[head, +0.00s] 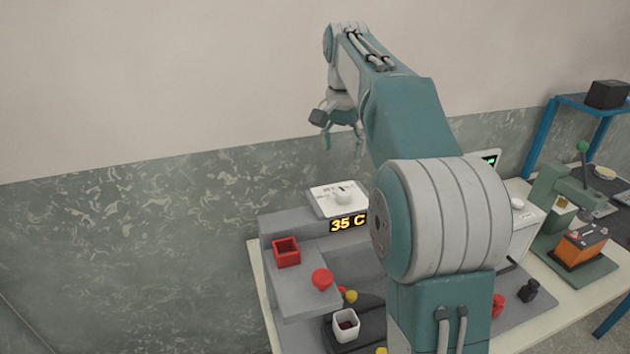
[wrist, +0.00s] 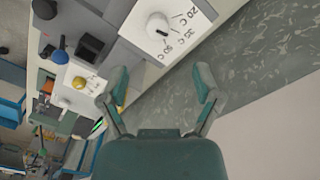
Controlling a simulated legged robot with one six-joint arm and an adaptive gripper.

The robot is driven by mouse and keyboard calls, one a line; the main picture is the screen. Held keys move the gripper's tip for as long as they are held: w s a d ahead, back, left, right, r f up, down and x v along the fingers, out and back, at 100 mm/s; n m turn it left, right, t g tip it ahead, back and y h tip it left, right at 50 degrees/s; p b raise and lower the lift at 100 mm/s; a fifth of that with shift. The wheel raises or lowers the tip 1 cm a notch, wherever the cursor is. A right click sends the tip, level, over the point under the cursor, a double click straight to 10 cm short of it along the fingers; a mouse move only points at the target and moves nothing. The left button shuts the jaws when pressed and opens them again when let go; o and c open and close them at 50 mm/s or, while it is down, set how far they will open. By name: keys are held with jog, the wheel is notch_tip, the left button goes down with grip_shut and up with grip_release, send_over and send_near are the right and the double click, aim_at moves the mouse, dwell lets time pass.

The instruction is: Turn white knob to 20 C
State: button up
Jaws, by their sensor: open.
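The white knob (head: 343,194) sits on a white dial plate (head: 325,205) on top of a grey machine. In the wrist view the knob (wrist: 158,26) has a dark pointer mark, and the plate (wrist: 140,18) carries printed labels, including 20 C and 50 C. A yellow display (head: 348,223) below the plate reads 35 C. My gripper (head: 342,143) is above the plate, apart from the knob. In the wrist view my gripper (wrist: 163,92) has its fingers spread with nothing between them. The knob lies beyond the fingertips.
A red square holder (head: 286,252), a red button (head: 322,279) and a white cup (head: 346,325) are on the machine's front. My arm hides its right part. An orange device (head: 580,246) stands farther right. The wall is close behind; the space above the plate is free.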

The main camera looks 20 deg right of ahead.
send_over(343, 191)
jog(key=f, duration=0.3)
jog(key=d+f, duration=0.1)
jog(key=f, duration=0.3)
jog(key=a+f, duration=0.1)
jog(key=f, duration=0.2)
jog(key=shift+a+f, duration=0.3)
jog(key=shift+a, duration=0.05)
jog(key=shift+d+f, duration=0.15)
jog(key=shift+d, duration=0.35)
jog(key=c, duration=0.7)
jog(key=shift+a, duration=0.15)
grip_shut()
